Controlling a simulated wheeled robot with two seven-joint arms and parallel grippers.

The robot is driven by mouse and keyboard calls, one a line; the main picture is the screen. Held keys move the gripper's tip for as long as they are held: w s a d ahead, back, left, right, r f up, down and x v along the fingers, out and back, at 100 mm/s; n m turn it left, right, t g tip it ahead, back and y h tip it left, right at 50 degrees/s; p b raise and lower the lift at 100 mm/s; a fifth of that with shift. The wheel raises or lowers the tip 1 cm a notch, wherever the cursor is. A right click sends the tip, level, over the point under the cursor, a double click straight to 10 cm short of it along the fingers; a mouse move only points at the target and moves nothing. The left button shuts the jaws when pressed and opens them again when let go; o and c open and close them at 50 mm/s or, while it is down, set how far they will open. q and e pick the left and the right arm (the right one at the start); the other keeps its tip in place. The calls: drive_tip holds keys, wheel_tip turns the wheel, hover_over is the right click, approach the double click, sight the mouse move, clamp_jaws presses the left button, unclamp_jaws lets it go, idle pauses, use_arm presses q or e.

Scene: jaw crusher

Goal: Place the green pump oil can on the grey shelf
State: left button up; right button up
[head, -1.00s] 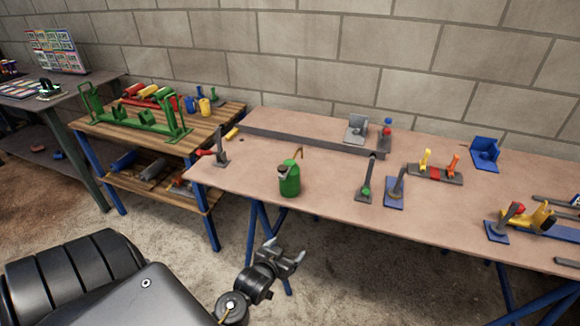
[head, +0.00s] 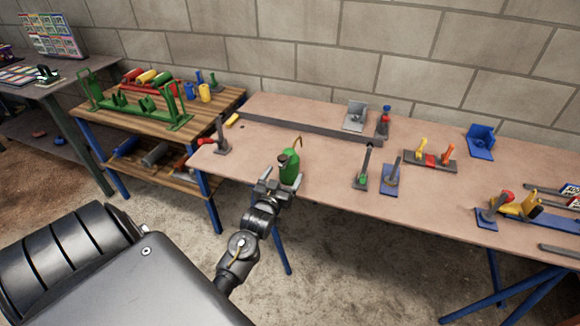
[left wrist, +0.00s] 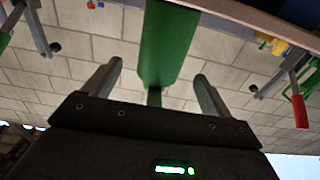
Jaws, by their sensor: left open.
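The green pump oil can (head: 289,169) stands upright near the front edge of the brown workbench (head: 330,185), with its thin spout up. My left gripper (head: 275,184) is open at the bench's front edge, right in front of the can. In the left wrist view the can (left wrist: 166,45) shows in line with the gap between my two spread fingers (left wrist: 158,80); I cannot tell whether they touch it. A grey bench with a lower shelf (head: 45,150) stands at the far left; I cannot tell whether this is the grey shelf. My right gripper is not in view.
A grey bar (head: 310,131) runs along the bench behind the can. A red-handled tool (head: 221,140) stands left of the can, and tools on grey (head: 361,180) and blue (head: 390,178) bases stand right. A wooden rack (head: 150,135) holds coloured parts at left.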

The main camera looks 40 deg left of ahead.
sight(286, 171)
use_arm(q)
drive_tip(key=shift+w+a, duration=0.2)
drive_tip(key=shift+w, duration=0.2)
drive_tip(key=x, duration=0.2)
drive_tip(key=p+x, duration=0.1)
drive_tip(key=x, duration=0.1)
drive_tip(key=shift+w+a+f, duration=0.1)
drive_tip(key=shift+w+f, duration=0.05)
drive_tip(key=shift+f, duration=0.1)
drive_tip(key=c, duration=1.2)
drive_tip(key=shift+c, duration=0.9)
drive_tip(key=shift+r, duration=0.2)
